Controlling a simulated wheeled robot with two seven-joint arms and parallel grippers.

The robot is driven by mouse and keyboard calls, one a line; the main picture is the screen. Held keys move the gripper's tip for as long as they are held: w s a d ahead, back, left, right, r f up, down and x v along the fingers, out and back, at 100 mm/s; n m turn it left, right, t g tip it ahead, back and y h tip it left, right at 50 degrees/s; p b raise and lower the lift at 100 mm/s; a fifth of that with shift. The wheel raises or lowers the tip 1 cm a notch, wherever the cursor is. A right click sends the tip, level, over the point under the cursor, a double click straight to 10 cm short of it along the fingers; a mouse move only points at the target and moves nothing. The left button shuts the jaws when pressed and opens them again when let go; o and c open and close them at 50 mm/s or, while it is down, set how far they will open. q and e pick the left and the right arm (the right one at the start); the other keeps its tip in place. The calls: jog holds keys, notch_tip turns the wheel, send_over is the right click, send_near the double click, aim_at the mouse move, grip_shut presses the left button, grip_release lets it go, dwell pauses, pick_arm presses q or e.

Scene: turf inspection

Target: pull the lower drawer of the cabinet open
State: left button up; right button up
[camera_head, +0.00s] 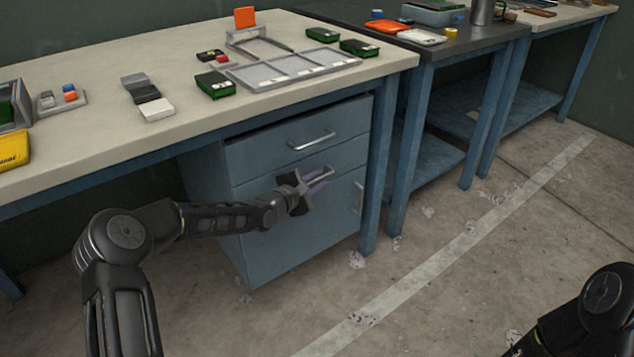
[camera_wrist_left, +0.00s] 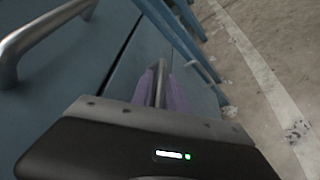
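The blue cabinet (camera_head: 262,250) stands under the pale workbench. Its upper drawer (camera_head: 255,150) has a bar handle (camera_head: 312,141), which also shows at the upper left of the left wrist view (camera_wrist_left: 40,38). The lower drawer (camera_head: 255,190) below it looks shut. My left gripper (camera_head: 318,180) is at the lower drawer's handle (camera_wrist_left: 160,82). Its purple fingers lie on both sides of that bar; whether they press on it I cannot tell. The gripper hides part of the handle in the head view. My right gripper is out of view; only part of my right arm shows.
Below the lower drawer is a larger front with an upright handle (camera_head: 358,197). A blue bench leg (camera_head: 377,190) stands close to the right of the cabinet. The workbench top (camera_head: 190,75) overhangs the drawers. The floor (camera_head: 440,310) in front is clear.

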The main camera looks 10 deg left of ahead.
pick_arm(q)
jog(key=shift+w, duration=0.1)
grip_shut()
dwell(1.4)
